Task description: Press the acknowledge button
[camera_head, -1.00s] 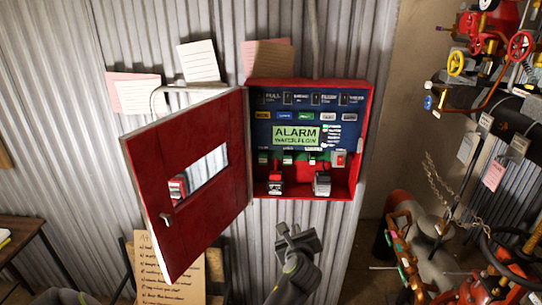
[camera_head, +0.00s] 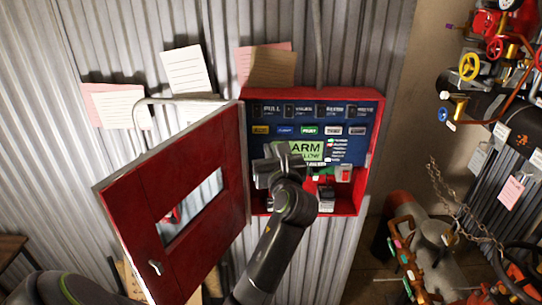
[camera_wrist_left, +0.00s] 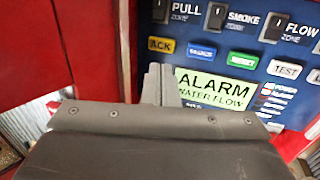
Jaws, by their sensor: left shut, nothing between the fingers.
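The acknowledge button is the yellow key marked ACK (camera_wrist_left: 161,45) at the left end of a row of coloured keys; in the head view it is the small yellow key (camera_head: 261,130). The keys sit on the blue panel (camera_head: 350,149) inside the open red alarm cabinet (camera_head: 367,150). My left gripper (camera_head: 278,152) is shut and empty, in front of the panel, below the ACK key in the picture. It covers part of the green ALARM WATERFLOW display (camera_head: 310,148). In the left wrist view the fingertips (camera_wrist_left: 160,82) show below the ACK key, apart from it in the picture. My right gripper is out of view.
The red cabinet door (camera_head: 180,200) stands swung open to the left of my left arm. Red and grey devices (camera_head: 327,195) sit in the cabinet's lower part. Pipes with yellow and red valve wheels (camera_head: 469,66) stand at the right. Paper notes hang on the corrugated wall.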

